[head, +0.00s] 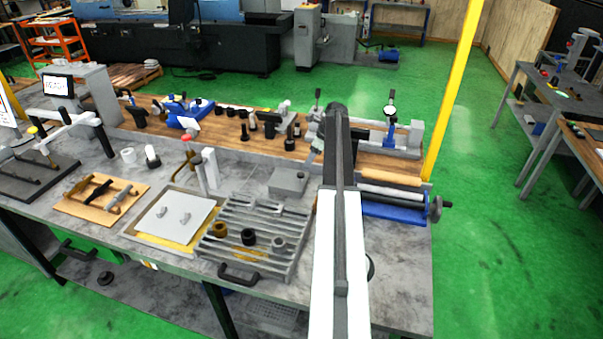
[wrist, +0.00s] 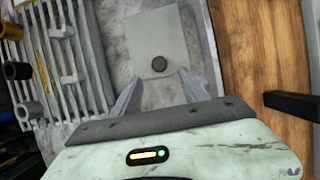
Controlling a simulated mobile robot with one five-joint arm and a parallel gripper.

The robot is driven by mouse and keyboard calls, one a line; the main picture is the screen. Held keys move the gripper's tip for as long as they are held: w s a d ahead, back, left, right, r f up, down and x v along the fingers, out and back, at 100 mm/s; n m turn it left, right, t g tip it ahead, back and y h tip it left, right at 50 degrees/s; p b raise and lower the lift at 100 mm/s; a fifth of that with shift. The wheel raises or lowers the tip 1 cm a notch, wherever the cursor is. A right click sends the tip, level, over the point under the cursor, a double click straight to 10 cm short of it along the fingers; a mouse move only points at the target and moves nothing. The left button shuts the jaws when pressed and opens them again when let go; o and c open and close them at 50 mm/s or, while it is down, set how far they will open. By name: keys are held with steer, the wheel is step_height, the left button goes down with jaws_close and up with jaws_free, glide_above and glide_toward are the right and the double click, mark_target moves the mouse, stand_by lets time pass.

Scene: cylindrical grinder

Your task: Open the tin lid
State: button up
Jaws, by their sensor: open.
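The tin is a low grey box, and its flat grey lid (wrist: 160,35) with a round dark knob (wrist: 158,64) fills the upper middle of the wrist view. In the head view the tin (head: 289,181) stands on the grey bench, just left of my arm. My gripper (wrist: 162,82) is open and empty, its two pale fingers spread to the left and right below the knob in the picture. I see no contact between fingers and knob. The lid appears to lie flat on the tin; the tin's sides are hidden in the wrist view.
A grey slatted rack (head: 216,243) with several small cylinders stands in front of the tin. A wooden strip (wrist: 240,55) runs along its other side, with a dark bar (wrist: 292,104) jutting in. A tray with a pale plate (head: 174,217) lies further left.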

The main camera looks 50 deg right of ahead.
mark_target(301, 174)
steer(key=b+x, duration=0.7)
steer(key=x, duration=0.1)
steer(key=shift+a, duration=0.1)
steer(key=shift+r, duration=0.1)
steer(key=shift+c, duration=0.3)
steer(key=c, duration=1)
jaws_close()
steer(key=shift+a, duration=0.15)
